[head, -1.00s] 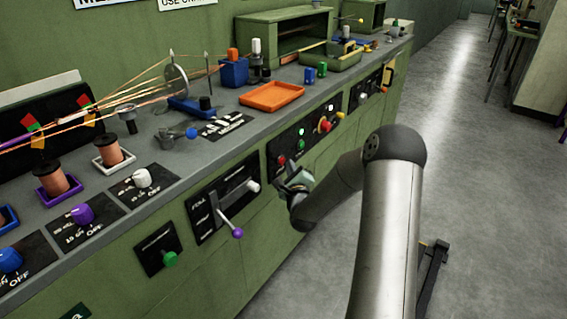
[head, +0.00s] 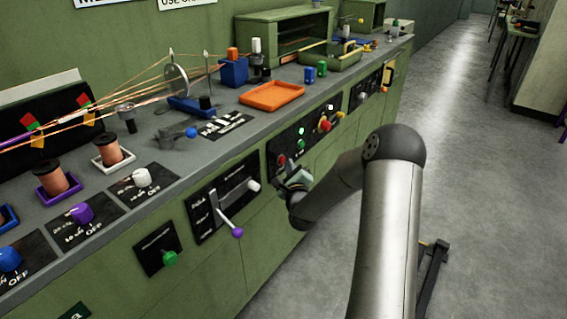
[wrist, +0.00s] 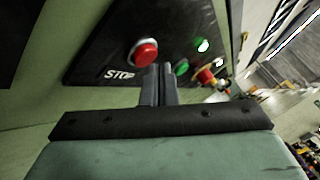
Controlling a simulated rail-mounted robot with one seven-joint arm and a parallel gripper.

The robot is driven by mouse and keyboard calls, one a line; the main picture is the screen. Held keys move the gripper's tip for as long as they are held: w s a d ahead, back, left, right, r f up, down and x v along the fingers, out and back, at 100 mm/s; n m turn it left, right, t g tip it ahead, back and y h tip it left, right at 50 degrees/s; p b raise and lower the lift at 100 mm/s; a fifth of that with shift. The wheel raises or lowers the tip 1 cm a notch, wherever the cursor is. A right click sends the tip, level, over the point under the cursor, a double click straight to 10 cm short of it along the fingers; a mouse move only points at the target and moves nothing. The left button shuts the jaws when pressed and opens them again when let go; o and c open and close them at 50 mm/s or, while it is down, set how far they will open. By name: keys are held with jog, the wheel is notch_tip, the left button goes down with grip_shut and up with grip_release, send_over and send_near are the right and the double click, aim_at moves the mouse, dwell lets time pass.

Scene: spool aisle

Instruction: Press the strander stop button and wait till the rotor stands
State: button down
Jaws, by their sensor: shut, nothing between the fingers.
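The red stop button (wrist: 145,53) sits on a black panel beside the word STOP in the wrist view. It also shows on the bench front in the head view (head: 281,160). My gripper (wrist: 158,72) is shut and empty, with its fingertips close to the button's lower right. I cannot tell whether they touch it. In the head view my gripper (head: 294,181) is just below and right of the button, partly hidden by my wrist. The strander, with a grey disc (head: 177,80) and copper wires, stands on the bench top at the left.
Green buttons (wrist: 182,67) and a red knob (wrist: 205,76) lie to the right on the same panel. A lever with a purple ball (head: 237,232) juts from the bench front. An orange tray (head: 272,96) rests on top.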

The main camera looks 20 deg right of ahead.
jog(key=shift+w+a, duration=0.15)
jog(key=shift+w, duration=0.1)
jog(key=shift+w+a, duration=0.1)
jog(key=shift+w, duration=0.05)
dwell(0.4)
jog(key=shift+b, duration=0.3)
jog(key=shift+s+d, duration=0.3)
jog(key=shift+s, duration=0.2)
jog(key=s+d+b, duration=0.1)
jog(key=s+d, duration=0.2)
jog(key=s, duration=0.2)
jog(key=shift+d, duration=0.2)
dwell(0.4)
